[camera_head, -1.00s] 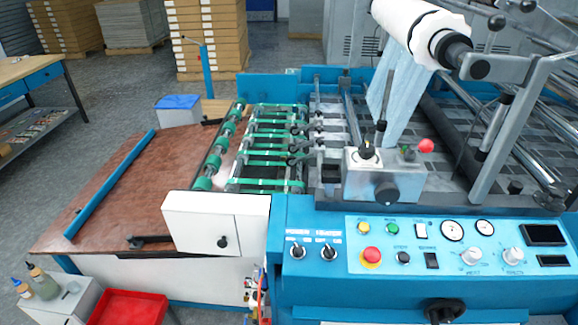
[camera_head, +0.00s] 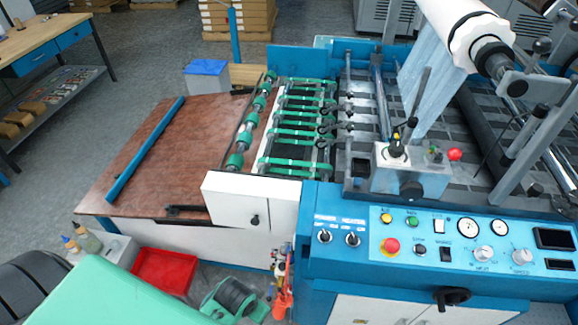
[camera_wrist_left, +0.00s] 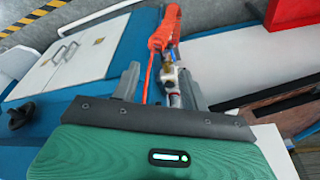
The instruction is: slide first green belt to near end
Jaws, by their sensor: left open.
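Several green belts run across the feed table, side by side, in the head view; the closest one (camera_head: 288,163) lies near the white end box. Green rollers (camera_head: 235,160) sit on a shaft at the belts' left ends. My left gripper (camera_wrist_left: 158,72) shows in the left wrist view with its two grey fingers apart and nothing held between them. It is away from the belts, facing the hose fittings (camera_wrist_left: 172,85) and an orange part (camera_wrist_left: 165,35) by the machine's side. My right gripper is not in view.
The blue control panel (camera_head: 440,235) stands right of the belts. The white end box (camera_head: 250,202) is in front of them. A brown board (camera_head: 140,170) with a blue bar (camera_head: 145,150) lies left.

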